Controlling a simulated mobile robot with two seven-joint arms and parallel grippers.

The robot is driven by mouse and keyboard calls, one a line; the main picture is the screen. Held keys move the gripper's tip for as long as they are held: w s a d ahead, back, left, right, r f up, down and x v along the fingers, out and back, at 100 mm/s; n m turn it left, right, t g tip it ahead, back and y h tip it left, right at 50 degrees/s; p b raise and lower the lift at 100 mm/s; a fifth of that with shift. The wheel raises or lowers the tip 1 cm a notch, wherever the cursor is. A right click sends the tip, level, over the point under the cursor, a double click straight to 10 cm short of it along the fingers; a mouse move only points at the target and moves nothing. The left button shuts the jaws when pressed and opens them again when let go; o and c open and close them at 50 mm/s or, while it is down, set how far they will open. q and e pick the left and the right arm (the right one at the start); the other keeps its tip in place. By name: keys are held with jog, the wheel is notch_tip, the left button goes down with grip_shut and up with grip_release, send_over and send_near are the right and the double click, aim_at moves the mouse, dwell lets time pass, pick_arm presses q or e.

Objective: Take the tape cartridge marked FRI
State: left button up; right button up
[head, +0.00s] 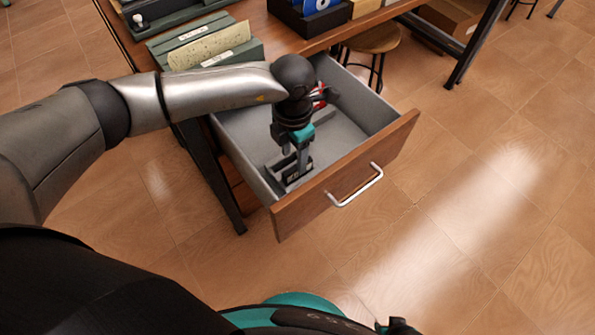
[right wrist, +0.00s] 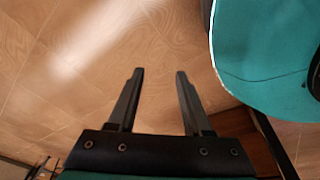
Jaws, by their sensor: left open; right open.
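A dark tape cartridge (head: 298,178) with a pale label lies near the front left corner of the open drawer (head: 370,147); the lettering is too small to read surely. My left gripper (head: 293,162) reaches down into the drawer, with its open fingers at the cartridge. Whether the fingers touch it I cannot tell. The fingers and wrist hide part of the drawer. My right gripper (right wrist: 157,75) is open and empty in the right wrist view, with wood floor behind its fingers.
A red item (head: 320,97) lies farther back in the drawer, partly behind my wrist. The drawer's wooden front has a metal handle (head: 356,187). On the desk above are green file folders (head: 205,45) and a dark box (head: 307,17). A stool (head: 374,40) stands behind. Floor at right is clear.

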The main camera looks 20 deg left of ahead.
aim_at(293, 168)
pick_arm(q)
jog(key=f, duration=0.1)
jog(key=f+b, duration=0.1)
jog(key=shift+s+f, duration=0.3)
jog(key=shift+f, duration=0.1)
jog(key=shift+f+b, duration=0.4)
jog(key=shift+f, duration=0.65)
pick_arm(e)
jog(key=w+a+r, duration=0.2)
jog(key=w, duration=0.1)
jog(key=shift+a, duration=0.15)
pick_arm(q)
grip_shut()
